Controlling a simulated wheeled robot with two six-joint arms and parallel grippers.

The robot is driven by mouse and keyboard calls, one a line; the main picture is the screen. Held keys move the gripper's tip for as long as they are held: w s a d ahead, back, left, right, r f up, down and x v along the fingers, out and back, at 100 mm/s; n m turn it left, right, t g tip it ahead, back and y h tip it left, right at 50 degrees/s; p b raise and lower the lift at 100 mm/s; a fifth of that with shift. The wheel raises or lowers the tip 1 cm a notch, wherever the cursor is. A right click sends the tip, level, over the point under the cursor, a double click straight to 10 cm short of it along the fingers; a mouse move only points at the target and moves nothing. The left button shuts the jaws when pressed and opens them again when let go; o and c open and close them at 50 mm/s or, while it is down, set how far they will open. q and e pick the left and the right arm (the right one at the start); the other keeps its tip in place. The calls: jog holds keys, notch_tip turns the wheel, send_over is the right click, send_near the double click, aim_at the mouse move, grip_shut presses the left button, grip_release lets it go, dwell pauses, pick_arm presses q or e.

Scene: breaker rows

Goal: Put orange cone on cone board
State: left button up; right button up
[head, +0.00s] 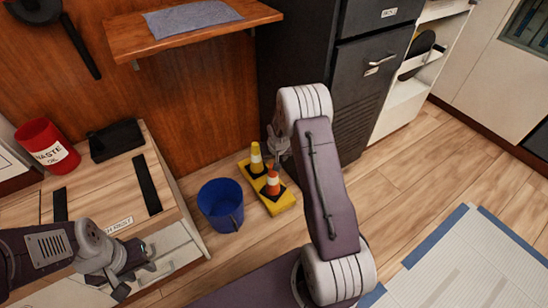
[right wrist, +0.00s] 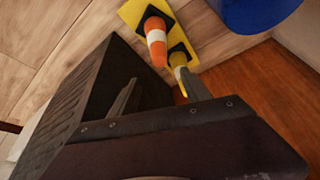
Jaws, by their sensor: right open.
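The orange cone (head: 273,184), with a white band and dark base, stands upright on the yellow cone board (head: 285,205) on the floor. A yellow cone (head: 256,158) with a white band stands behind it on the same board. The right wrist view shows the orange cone (right wrist: 156,38), the board (right wrist: 133,13) and part of the yellow cone (right wrist: 179,62), partly hidden by a finger. My right gripper (right wrist: 158,97) is open and empty, above and close to the yellow cone. My left gripper (head: 136,272) is by the counter's front, away from the cones; its jaws are unclear.
A blue bucket (head: 220,205) stands just left of the board. A black cabinet (head: 350,90) rises behind and right of it.

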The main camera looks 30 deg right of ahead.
jog(key=s+a+r+n+g+y, duration=0.1)
jog(key=s+a+r, duration=0.35)
jog(key=s, duration=0.35)
jog(key=s+a+r+n+g, duration=0.1)
jog(key=s+a+r, duration=0.2)
jog(key=s+a, duration=0.35)
jog(key=s+a+r+n+g+y, duration=0.1)
jog(key=s+a+r, duration=0.25)
jog(key=s, duration=0.65)
notch_tip(320, 180, up, 47)
jog(key=p, duration=4.6)
jog(key=shift+w+d, duration=0.15)
jog(key=shift+d, duration=0.1)
